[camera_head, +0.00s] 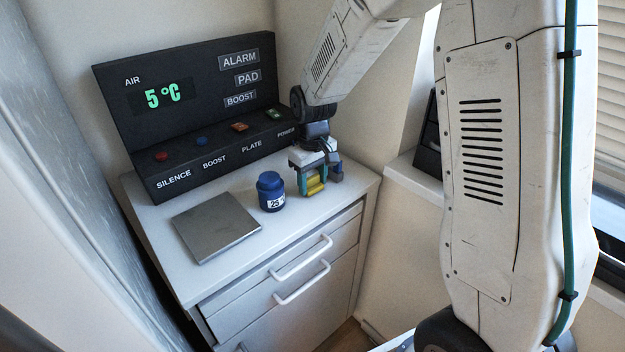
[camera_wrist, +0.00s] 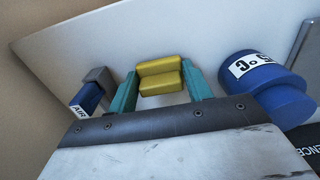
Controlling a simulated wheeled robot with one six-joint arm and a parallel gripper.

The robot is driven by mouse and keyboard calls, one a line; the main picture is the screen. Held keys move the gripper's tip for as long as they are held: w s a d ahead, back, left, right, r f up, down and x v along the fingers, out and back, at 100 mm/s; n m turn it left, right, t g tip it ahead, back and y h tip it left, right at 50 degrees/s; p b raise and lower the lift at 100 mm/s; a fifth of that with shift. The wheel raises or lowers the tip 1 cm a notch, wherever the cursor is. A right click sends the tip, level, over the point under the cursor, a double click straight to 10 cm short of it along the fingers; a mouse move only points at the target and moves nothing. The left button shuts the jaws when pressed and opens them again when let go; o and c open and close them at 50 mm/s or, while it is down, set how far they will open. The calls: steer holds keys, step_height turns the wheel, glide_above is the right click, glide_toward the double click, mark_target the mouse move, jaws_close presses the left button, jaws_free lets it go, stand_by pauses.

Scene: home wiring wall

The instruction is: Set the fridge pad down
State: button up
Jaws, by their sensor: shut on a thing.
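A small yellow block with a groove across it, which I take to be the fridge pad (camera_head: 316,186), is between the teal fingers of my gripper (camera_head: 312,187). In the wrist view the pad (camera_wrist: 160,77) sits between both fingertips of my gripper (camera_wrist: 160,87), which is shut on it. My gripper points down over the right part of the white cabinet top (camera_head: 280,233). The pad is at or just above that surface; I cannot tell whether it touches. Part of the pad is hidden by the fingers.
A blue jar (camera_head: 271,192) stands close left of my gripper. A grey plate (camera_head: 215,226) lies further left. A black panel (camera_head: 180,110) reading 5 °C stands behind. A blue and grey piece marked AIR (camera_wrist: 86,98) is close beside my gripper. The front right top is clear.

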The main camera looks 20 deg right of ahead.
mark_target(313, 178)
steer(key=shift+f, duration=0.15)
steer(key=o, duration=1)
step_height(313, 178, up, 12)
steer(key=s+r, duration=0.5)
steer(key=s, duration=0.2)
steer(key=s+m, duration=0.1)
steer(key=s, duration=0.6)
steer(key=s+d+r+m, duration=0.1)
steer(key=s, duration=0.7)
steer(key=s+m+t, duration=0.1)
steer(key=s, duration=0.7)
steer(key=shift+s+d+r+m, duration=0.1)
steer(key=shift+d+r+m, duration=0.1)
steer(key=shift+r+m, duration=0.1)
